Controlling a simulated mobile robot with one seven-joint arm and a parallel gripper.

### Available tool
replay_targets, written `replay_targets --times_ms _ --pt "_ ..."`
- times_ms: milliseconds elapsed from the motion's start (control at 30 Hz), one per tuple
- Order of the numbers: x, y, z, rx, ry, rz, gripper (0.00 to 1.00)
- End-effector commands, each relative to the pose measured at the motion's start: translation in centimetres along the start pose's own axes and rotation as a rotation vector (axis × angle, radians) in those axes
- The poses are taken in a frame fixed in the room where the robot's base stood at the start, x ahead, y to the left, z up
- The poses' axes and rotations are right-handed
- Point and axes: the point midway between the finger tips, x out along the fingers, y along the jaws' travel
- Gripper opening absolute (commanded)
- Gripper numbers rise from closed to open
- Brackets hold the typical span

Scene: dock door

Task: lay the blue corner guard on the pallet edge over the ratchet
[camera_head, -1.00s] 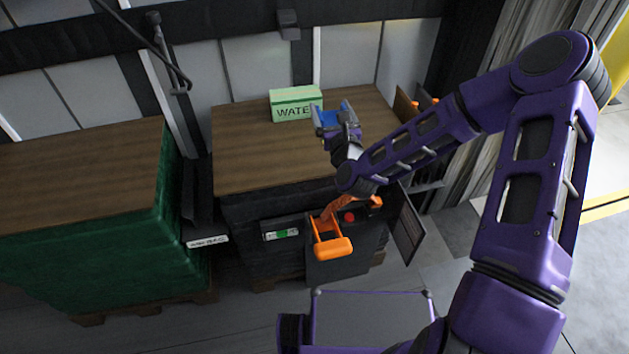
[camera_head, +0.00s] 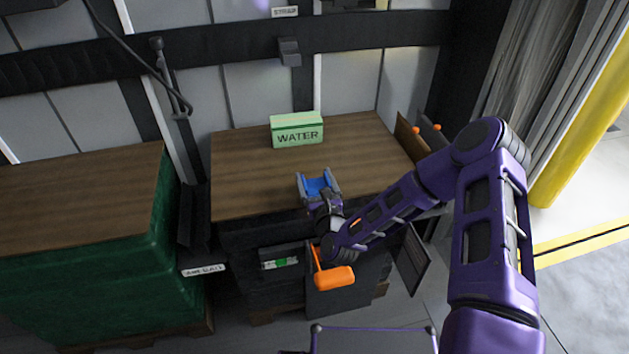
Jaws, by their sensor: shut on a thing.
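The blue corner guard (camera_head: 318,186) is held between the jaws of my gripper (camera_head: 319,184). My gripper is shut on it, above the front part of the pallet's wooden top (camera_head: 250,175). I cannot tell whether the guard touches the top. I cannot make out the ratchet clearly; my wrist and forearm cover part of the front edge.
A green box marked WATER (camera_head: 297,130) stands at the back of the wooden top. Brown and dark panels with orange knobs (camera_head: 417,131) stand at its right. A green-wrapped load (camera_head: 80,250) is at the left. A dark flap (camera_head: 412,262) sticks out at the right front.

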Motion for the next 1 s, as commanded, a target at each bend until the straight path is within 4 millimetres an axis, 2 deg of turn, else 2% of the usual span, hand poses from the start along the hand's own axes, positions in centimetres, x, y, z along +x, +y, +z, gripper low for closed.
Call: replay_targets --times_ms 733,767,833,1000 --pt "0.0 0.0 -1.4 0.001 -0.002 0.000 0.31" --pt "0.0 0.0 -1.4 0.001 -0.001 0.000 0.89" --pt "0.0 0.0 -1.4 0.001 -0.001 0.000 1.00" --pt "0.0 0.0 -1.4 0.000 -0.001 0.000 1.00"
